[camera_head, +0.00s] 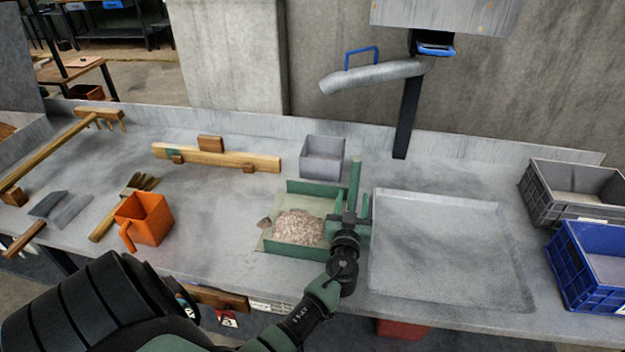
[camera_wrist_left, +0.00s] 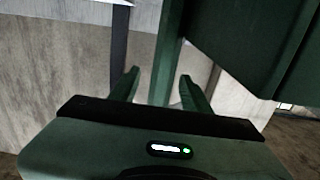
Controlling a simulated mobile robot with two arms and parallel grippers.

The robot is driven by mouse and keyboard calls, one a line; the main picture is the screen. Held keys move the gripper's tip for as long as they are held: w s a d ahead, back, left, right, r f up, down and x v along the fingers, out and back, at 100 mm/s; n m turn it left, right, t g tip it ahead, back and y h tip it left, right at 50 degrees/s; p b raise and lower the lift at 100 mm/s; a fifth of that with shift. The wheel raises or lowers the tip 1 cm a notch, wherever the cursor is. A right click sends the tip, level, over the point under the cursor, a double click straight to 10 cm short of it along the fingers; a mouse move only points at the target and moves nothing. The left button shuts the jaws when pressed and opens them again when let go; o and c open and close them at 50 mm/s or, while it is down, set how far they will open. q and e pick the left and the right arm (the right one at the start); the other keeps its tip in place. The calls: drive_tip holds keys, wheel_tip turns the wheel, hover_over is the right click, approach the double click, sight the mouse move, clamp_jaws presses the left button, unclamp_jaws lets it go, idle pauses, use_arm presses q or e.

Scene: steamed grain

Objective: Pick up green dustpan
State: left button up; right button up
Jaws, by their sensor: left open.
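The green dustpan (camera_head: 315,188) lies on the grey worktop with a pile of pale brown grain (camera_head: 298,227) in it. Its handle (camera_head: 355,172) rises on the right side. My left gripper (camera_head: 350,217) is at that right side, close to the handle, and partly hides it. In the left wrist view, the open fingers (camera_wrist_left: 158,88) stand on either side of the green handle (camera_wrist_left: 167,50), with gaps visible. A green panel of the dustpan (camera_wrist_left: 250,40) fills the upper right. I cannot tell how deep the handle sits between the fingers. My right gripper is out of view.
A grey bin (camera_head: 322,160) stands just behind the dustpan. A shallow metal tray (camera_head: 445,250) lies to the right, with grey (camera_head: 575,190) and blue (camera_head: 590,265) crates beyond. An orange jug (camera_head: 146,218), brush (camera_head: 110,212) and wooden tools are on the left.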

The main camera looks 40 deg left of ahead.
use_arm(q)
drive_tip(key=shift+x, duration=1)
clamp_jaws()
idle(0.6)
